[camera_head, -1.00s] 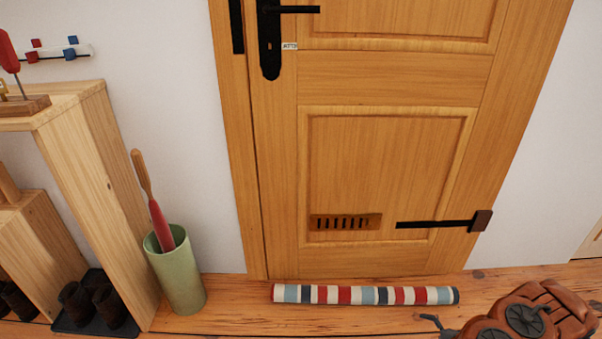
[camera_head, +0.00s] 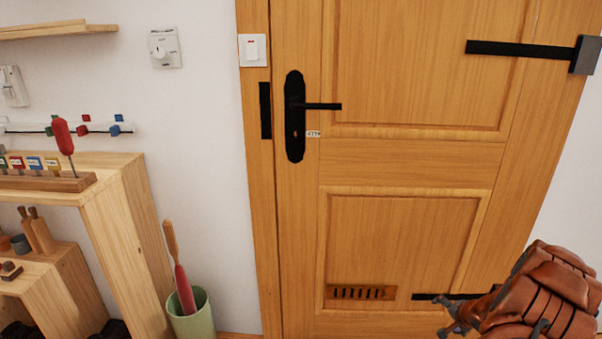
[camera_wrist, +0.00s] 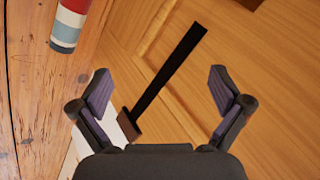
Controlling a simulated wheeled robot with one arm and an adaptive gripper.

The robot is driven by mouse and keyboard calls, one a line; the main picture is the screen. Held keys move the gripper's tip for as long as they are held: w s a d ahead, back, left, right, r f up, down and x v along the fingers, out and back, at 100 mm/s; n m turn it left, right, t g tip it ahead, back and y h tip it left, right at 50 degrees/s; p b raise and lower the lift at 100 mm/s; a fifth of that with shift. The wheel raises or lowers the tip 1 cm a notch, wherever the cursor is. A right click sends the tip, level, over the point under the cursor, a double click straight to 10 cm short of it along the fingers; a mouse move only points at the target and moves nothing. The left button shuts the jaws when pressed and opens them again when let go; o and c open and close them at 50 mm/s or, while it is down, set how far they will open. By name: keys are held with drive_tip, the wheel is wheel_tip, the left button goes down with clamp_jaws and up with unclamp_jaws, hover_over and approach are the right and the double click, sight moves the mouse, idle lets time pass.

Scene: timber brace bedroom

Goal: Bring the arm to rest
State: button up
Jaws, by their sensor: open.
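My gripper (camera_wrist: 160,95) is open and empty in the wrist view, its two dark fingers spread wide apart. Between and beyond them are the wooden door and its lower black hinge strap (camera_wrist: 170,80). In the head view my arm, in brown padded casing, shows at the lower right in front of the door (camera_head: 405,165); my gripper's end (camera_head: 452,318) is small there, near the door's lower hinge strap. The striped draught roll (camera_wrist: 70,22) lies on the floor at the upper left of the wrist view.
A wooden shelf unit (camera_head: 130,235) with tools stands at the left. A green bin (camera_head: 195,318) holding a red-and-wood handled item stands beside it. The door has a black handle (camera_head: 296,115), a light switch (camera_head: 252,50) beside it and a vent (camera_head: 360,292).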

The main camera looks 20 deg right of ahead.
drive_tip(key=w+a+r+n+g+h+p, duration=0.15)
drive_tip(key=a+r+p, duration=0.35)
drive_tip(key=r, duration=0.8)
drive_tip(key=w+a+r+n+g+h+p, duration=0.1)
drive_tip(key=a+r+n+p, duration=0.25)
drive_tip(key=r, duration=0.95)
drive_tip(key=s+a+r+n+g+p, duration=0.1)
drive_tip(key=s+a+r+p, duration=0.3)
drive_tip(key=a+r, duration=0.3)
drive_tip(key=s+a+r+n+g+p, duration=0.1)
drive_tip(key=s+a+r+g+p, duration=0.2)
drive_tip(key=a+r, duration=0.4)
drive_tip(key=s+a+r+n+g+y+p, duration=0.1)
drive_tip(key=s+a+r+n+y+p, duration=0.1)
drive_tip(key=s+a+r+p, duration=0.4)
drive_tip(key=s+a+r+n+g+y+p, duration=0.2)
drive_tip(key=s+a+r+n+p, duration=0.3)
drive_tip(key=s+a+r, duration=0.8)
drive_tip(key=s+a+p, duration=0.1)
drive_tip(key=s+a, duration=0.2)
drive_tip(key=s, duration=0.4)
drive_tip(key=shift+s+a, duration=0.25)
drive_tip(key=shift+s, duration=0.15)
drive_tip(key=shift+c, duration=0.4)
